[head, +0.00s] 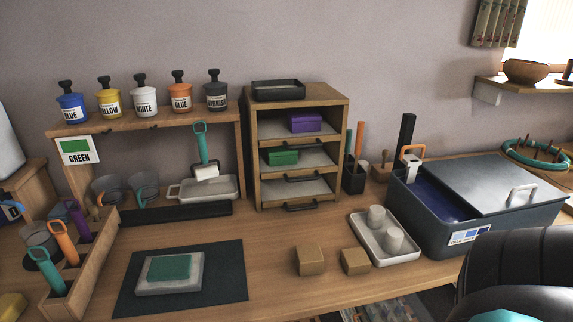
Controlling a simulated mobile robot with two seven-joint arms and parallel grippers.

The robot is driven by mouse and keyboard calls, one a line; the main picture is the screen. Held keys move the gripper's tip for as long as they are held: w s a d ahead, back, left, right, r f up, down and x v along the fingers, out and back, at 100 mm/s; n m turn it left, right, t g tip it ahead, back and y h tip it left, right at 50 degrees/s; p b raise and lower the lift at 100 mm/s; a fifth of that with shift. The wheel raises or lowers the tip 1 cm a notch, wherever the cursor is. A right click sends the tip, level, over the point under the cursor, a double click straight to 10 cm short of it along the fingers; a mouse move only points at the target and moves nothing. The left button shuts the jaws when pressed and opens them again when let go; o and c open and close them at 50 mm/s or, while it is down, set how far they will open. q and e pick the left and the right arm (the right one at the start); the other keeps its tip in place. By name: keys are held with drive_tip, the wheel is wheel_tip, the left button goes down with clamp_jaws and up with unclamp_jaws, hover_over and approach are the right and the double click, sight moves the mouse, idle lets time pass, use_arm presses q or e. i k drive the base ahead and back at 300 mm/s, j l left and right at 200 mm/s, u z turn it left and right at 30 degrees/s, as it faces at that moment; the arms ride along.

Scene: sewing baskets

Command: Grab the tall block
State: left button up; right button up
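Two small tan blocks stand side by side on the front middle of the wooden bench. The left tan block (310,260) looks slightly larger and taller than the right tan block (355,261), and a narrow gap separates them. A tall, narrow black upright piece (407,130) stands at the back, behind the grey bin; its lower end is partly hidden. I cannot tell whether it is a block. Neither of my grippers shows. A dark rounded shape with teal, probably part of my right arm, fills the lower right corner.
A white tray (391,256) with two pale cylinders sits right of the tan blocks, against the grey lidded bin (430,216). A dark mat (220,282) with a green pad lies left. A drawer cabinet (251,160) stands behind. The bench between mat and blocks is clear.

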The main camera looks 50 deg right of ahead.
sight(309, 260)
drive_tip(key=z, duration=1.6)
drive_tip(key=l+u, duration=0.2)
drive_tip(key=u, duration=0.2)
drive_tip(key=l+u, duration=0.2)
drive_tip(key=u, duration=0.15)
drive_tip(key=l+u, duration=0.2)
drive_tip(key=u, duration=0.2)
drive_tip(key=l+u, duration=0.2)
drive_tip(key=u, duration=0.2)
